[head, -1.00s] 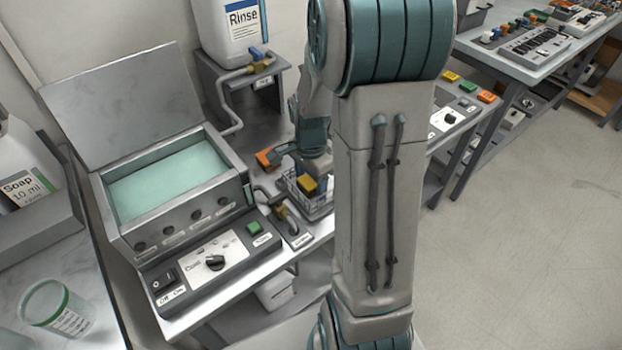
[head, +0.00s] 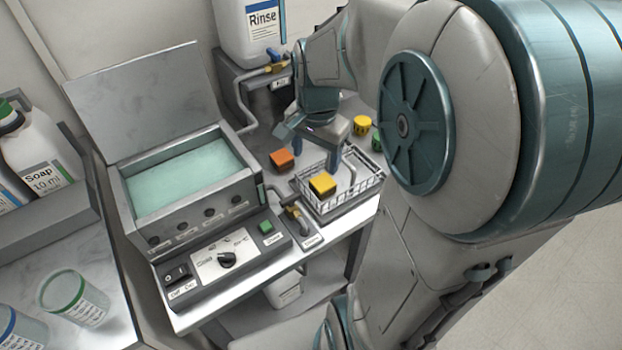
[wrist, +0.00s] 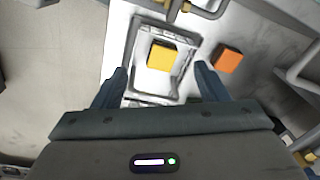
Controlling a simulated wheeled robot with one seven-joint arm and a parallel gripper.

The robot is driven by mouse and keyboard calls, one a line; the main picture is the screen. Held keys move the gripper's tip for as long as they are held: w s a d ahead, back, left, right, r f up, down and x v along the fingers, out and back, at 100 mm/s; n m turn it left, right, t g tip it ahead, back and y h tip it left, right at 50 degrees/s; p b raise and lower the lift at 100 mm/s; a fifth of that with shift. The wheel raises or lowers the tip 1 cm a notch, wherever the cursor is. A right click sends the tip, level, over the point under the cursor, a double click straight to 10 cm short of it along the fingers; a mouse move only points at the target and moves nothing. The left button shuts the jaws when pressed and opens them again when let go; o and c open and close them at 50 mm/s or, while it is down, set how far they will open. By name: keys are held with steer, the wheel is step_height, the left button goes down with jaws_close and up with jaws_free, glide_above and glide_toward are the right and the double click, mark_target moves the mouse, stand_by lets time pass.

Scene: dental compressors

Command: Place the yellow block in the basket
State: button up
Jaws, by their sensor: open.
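The yellow block (head: 322,186) sits inside the wire basket (head: 350,203), toward its left side in the head view. In the wrist view the yellow block (wrist: 161,57) lies within the rim of the basket (wrist: 136,48). My gripper (head: 340,162) is open and empty, above the basket and behind the block in the head view. In the wrist view the two blue fingers of my gripper (wrist: 162,72) are spread wide, with the block beyond their tips and apart from them.
An orange block (head: 282,160) sits on the bench left of the basket. Yellow and green round pieces (head: 362,125) stand behind it. The open-lidded bath (head: 185,190) and a brass valve (head: 297,212) are to the left. A rinse bottle (head: 250,35) stands behind.

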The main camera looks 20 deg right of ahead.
steer(key=s+a+r+n+t, duration=0.1)
steer(key=s+a+n+t, duration=0.1)
steer(key=s+a+n, duration=0.3)
steer(key=s+n, duration=0.4)
steer(key=n, duration=0.2)
steer(key=shift+a, duration=0.4)
